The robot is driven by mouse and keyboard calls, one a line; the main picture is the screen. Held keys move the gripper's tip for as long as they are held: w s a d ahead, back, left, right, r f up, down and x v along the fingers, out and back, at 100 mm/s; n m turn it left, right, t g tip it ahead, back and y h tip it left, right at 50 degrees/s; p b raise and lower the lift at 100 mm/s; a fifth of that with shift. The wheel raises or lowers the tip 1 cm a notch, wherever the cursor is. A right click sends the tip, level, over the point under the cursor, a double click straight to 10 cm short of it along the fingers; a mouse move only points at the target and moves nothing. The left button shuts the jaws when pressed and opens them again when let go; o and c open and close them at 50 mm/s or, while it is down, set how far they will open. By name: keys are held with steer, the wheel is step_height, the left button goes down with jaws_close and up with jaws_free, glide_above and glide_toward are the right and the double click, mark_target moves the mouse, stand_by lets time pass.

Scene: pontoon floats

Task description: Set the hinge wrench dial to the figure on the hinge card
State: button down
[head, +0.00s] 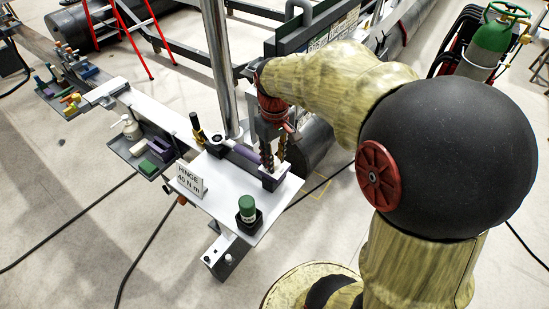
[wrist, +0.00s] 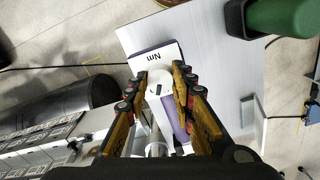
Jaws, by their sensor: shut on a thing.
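The hinge card (head: 189,181) stands on the white table and reads "HINGE 40 N m". The hinge wrench (head: 245,153) has a purple body and lies across the table. My gripper (head: 271,158) points down at its right end; in the wrist view my gripper (wrist: 160,82) has its fingers on both sides of a pale round dial (wrist: 160,90), shut on it. Just beyond the fingertips is a white face marked "Nm" (wrist: 155,58) on a purple-edged block. The figure set on the dial is hidden or too small to read.
A dark tray (head: 140,150) with a bottle and green blocks is at the left. A metal post (head: 221,70) rises behind the table. The table (head: 222,190) is bare between card and container.

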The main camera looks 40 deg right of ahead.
steer(key=n, duration=0.5)
steer(key=shift+n, duration=0.3)
stand_by(0.4)
steer(key=c, duration=1.5)
jaws_free()
step_height(320, 180, up, 12)
